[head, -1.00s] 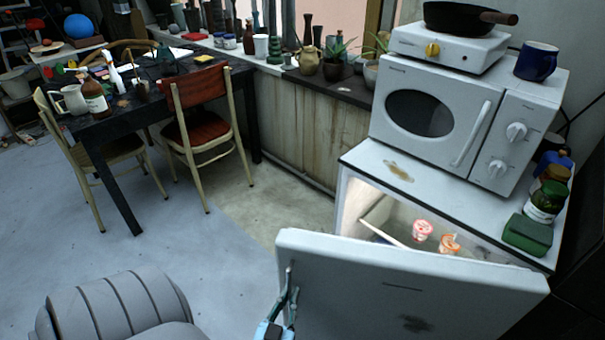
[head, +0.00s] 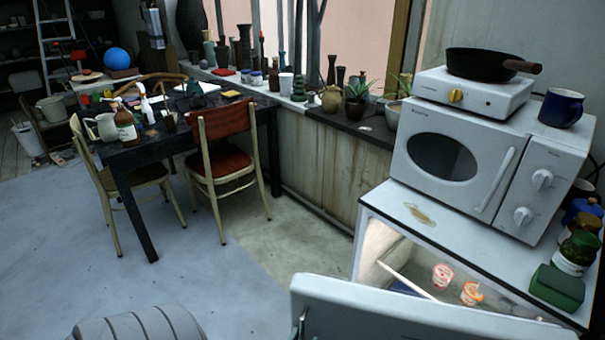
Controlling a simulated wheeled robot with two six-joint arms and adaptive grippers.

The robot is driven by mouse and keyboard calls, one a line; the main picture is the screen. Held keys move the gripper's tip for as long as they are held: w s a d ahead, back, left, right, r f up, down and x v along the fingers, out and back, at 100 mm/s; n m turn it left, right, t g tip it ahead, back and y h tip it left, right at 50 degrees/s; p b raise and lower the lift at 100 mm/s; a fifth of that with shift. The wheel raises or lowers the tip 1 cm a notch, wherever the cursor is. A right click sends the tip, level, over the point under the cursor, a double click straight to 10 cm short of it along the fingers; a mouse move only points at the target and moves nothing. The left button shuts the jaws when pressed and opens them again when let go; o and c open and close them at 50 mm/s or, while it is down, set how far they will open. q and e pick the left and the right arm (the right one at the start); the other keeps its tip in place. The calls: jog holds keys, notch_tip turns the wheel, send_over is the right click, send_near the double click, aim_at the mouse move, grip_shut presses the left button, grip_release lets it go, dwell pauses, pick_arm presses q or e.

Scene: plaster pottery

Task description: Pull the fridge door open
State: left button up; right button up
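Two small cups, a pink-and-white one (head: 442,277) and an orange one (head: 471,293), are inside next to a pale shelf edge (head: 408,281). A thin dark piece at the door's left edge is cut off by the bottom of the frame, too little to identify. Neither of my grippers can be made out. The lower door is out of view.
A white microwave (head: 440,157) stands on the fridge, with a hot plate (head: 470,92) and black pan (head: 489,62) on top. A green block (head: 557,287) lies at the fridge top's right. A chair (head: 225,165) and dark table (head: 135,155) are at left.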

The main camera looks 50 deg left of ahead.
aim_at(301, 326)
pick_arm(q)
notch_tip(301, 326, up, 10)
dwell(0.4)
